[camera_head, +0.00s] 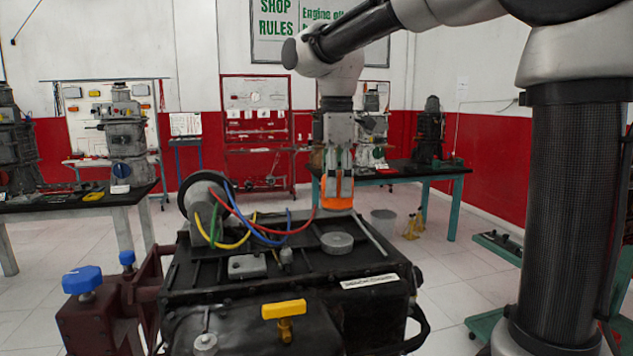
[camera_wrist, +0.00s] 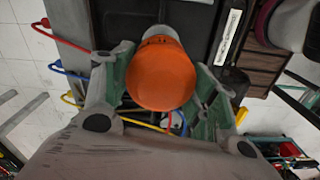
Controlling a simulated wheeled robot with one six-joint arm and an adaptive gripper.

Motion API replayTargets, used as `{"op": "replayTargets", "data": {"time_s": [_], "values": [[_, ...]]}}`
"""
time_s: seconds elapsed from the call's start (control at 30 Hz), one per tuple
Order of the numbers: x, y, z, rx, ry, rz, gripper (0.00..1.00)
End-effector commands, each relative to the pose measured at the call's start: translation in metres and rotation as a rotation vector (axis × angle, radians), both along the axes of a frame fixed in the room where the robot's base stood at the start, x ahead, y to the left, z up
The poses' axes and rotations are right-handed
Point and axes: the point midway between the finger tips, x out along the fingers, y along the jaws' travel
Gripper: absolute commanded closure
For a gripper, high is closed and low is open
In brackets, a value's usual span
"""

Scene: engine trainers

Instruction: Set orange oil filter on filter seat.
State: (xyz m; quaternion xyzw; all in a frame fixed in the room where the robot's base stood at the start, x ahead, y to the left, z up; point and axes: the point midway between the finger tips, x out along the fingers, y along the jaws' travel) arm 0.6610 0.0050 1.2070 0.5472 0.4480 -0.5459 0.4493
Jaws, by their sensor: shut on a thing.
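The orange oil filter (camera_head: 338,192) is upright between the fingers of my gripper (camera_head: 338,198), which is shut on it. In the wrist view the filter (camera_wrist: 160,75) fills the space between the two green-grey fingers. The filter seat appears to be the round grey disc (camera_head: 337,243) on top of the dark engine block. In the head view the filter is above this disc, with a visible gap. A pale round part (camera_wrist: 158,30) shows past the filter's far edge in the wrist view; I cannot tell whether it is the seat.
The engine block (camera_head: 290,290) carries a yellow-handled valve (camera_head: 285,310) and red, blue, yellow and green hoses (camera_head: 255,232) left of the disc. A thin rod (camera_head: 370,236) lies right of it. A blue-knobbed stand (camera_head: 82,280) is at left. Benches stand behind.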

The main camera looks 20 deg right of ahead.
Motion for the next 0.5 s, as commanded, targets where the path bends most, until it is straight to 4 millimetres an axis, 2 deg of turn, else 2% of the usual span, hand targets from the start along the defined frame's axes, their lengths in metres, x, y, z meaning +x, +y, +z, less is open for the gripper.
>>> {"op": "replayTargets", "data": {"time_s": [0.5], "values": [[0.0, 0.0, -0.043, -0.001, 0.001, 0.0, 0.73]]}}
